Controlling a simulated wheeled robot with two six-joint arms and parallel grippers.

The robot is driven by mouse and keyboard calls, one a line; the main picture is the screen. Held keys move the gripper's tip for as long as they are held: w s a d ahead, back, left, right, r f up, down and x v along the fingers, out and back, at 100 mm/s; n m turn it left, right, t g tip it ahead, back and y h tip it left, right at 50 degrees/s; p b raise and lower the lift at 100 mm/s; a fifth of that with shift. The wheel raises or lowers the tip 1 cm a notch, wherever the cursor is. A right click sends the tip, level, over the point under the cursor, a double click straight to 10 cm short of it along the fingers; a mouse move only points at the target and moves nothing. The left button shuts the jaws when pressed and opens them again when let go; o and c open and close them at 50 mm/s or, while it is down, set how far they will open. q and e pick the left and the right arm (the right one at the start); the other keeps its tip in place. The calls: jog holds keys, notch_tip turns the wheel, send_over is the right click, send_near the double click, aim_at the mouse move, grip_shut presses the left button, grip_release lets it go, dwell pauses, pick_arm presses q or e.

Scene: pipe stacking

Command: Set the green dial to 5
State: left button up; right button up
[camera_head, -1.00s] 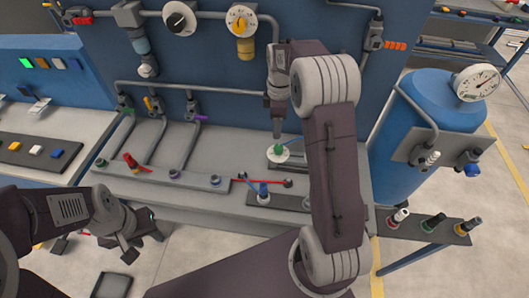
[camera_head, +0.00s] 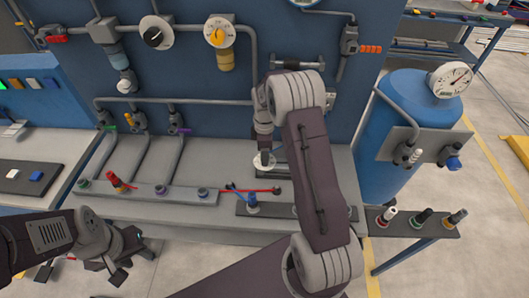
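A white dial disc (camera_head: 264,164) lies on the grey bench ledge in the middle of the head view. My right gripper (camera_head: 265,156) points straight down onto it, and its tip covers the centre of the disc. The knob and any scale marks are hidden or too small to read. I cannot tell whether the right fingers are closed on the knob. My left gripper (camera_head: 128,257) is at the lower left, in front of the bench, with its fingers apart and empty.
Red (camera_head: 117,182) and blue (camera_head: 251,199) handles stand on the bench. A blue tank (camera_head: 412,115) with a gauge (camera_head: 451,80) stands at the right. My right arm hides part of the bench.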

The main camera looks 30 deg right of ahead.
grip_shut()
jog(key=shift+m, duration=0.4)
jog(key=m+p, duration=0.2)
jog(key=m, duration=0.1)
jog(key=shift+r+m, duration=0.1)
jog(key=shift+m, duration=0.3)
jog(key=m+p, duration=0.1)
jog(key=m, duration=0.4)
jog(key=m+p, duration=0.1)
jog(key=m, duration=0.4)
jog(key=shift+w+d+m, duration=0.1)
jog(key=shift+m, duration=0.3)
jog(key=shift+m+p, duration=0.5)
jog(key=shift+m, duration=1.7)
